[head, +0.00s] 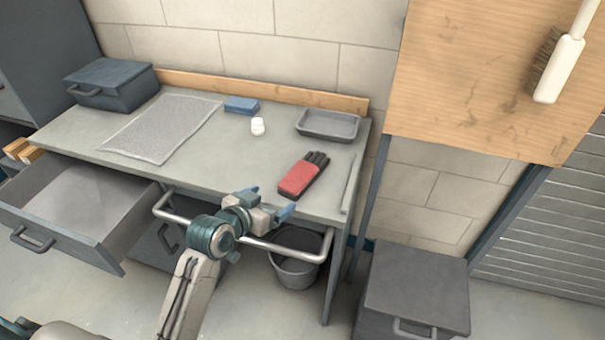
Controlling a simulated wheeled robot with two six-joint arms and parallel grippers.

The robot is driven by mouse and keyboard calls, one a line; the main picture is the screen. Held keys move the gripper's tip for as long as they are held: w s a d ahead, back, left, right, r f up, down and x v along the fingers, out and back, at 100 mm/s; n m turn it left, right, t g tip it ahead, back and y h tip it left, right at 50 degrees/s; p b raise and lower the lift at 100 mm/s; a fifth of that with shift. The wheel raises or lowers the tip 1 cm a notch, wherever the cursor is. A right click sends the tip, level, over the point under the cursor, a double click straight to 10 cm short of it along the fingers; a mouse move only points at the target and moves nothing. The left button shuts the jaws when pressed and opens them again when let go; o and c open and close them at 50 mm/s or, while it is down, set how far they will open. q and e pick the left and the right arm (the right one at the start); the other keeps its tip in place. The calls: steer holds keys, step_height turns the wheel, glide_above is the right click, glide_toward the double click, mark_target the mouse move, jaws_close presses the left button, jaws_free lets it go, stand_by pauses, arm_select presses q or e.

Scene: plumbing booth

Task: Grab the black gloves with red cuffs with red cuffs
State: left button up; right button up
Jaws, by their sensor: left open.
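The black gloves with red cuffs (301,176) lie flat on the grey workbench, near its front right part. The red cuffs face the front left and the black fingers point to the back right. My left gripper (270,202) is open and empty at the bench's front edge, just in front of the gloves and apart from them. My right gripper is not in view.
The workbench (235,165) carries a mesh mat (163,127), a blue sponge-like block (241,105), a small white item (258,126), a grey tray (328,125) and a dark box (112,84). A rail (290,250) runs along the front. An open drawer (80,200) juts out left. A bucket (297,268) stands below.

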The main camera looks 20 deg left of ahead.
mark_target(287, 188)
arm_select(q)
steer(key=x, duration=0.3)
steer(key=p+x, duration=0.1)
steer(key=x, duration=0.1)
steer(key=shift+d+r, duration=0.2)
steer(key=shift+r, duration=0.15)
steer(key=shift+w+f, duration=0.2)
steer(key=shift+w, duration=0.15)
steer(key=shift+w+d+f+p, duration=0.15)
steer(key=shift+w+p, duration=0.15)
steer(key=shift+w, duration=0.2)
steer(key=p+x, duration=0.1)
steer(key=x, duration=0.2)
steer(key=shift+w+f, duration=0.1)
steer(key=shift+w, duration=0.05)
steer(key=shift+w+f, duration=0.3)
steer(key=shift+w, duration=0.1)
steer(key=c, duration=1.1)
steer(key=shift+r, duration=0.1)
